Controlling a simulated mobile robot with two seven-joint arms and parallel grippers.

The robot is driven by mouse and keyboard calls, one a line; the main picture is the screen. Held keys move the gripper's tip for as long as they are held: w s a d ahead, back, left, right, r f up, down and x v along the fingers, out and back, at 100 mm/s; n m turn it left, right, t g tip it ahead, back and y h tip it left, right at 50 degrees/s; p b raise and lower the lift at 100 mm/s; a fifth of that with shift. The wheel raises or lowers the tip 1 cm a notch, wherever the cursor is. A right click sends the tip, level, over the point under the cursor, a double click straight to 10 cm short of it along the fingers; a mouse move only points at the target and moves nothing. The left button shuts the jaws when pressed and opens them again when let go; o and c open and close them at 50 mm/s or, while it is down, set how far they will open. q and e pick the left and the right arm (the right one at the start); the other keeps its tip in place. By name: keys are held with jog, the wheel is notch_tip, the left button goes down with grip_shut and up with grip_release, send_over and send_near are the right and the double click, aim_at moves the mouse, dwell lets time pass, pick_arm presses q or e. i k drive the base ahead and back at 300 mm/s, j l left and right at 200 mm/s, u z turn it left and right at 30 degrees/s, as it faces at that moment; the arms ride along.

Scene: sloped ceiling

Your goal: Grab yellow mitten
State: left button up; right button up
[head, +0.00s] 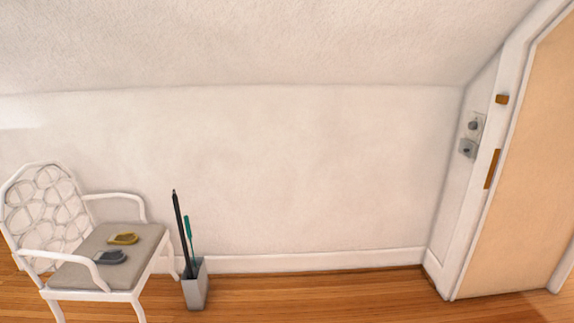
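The yellow mitten (123,239) lies flat on the grey seat of a white armchair (120,227) at the lower left of the head view. A dark grey mitten (111,257) lies on the same seat, nearer to me and a little to the left. The two mittens are close together but look apart. Neither my left nor my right gripper shows in the head view.
A grey square holder (196,285) with a black and a teal long thin item stands right of the chair, by the wall. A door frame (472,190) is at the right. The wooden floor (330,295) between is clear.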

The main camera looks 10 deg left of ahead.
aim_at(128, 238)
jog(key=i+j+u, duration=0.1)
jog(key=i+u, duration=0.35)
jog(key=i+l+u, duration=0.15)
jog(key=i+u, duration=0.35)
jog(key=i+j+u, duration=0.1)
jog(key=i+u, duration=0.3)
jog(key=i, duration=0.25)
jog(key=i+l+u, duration=0.15)
jog(key=i+u, duration=0.25)
jog(key=i, duration=0.25)
jog(key=i+j+u, duration=0.1)
jog(key=i, duration=0.7)
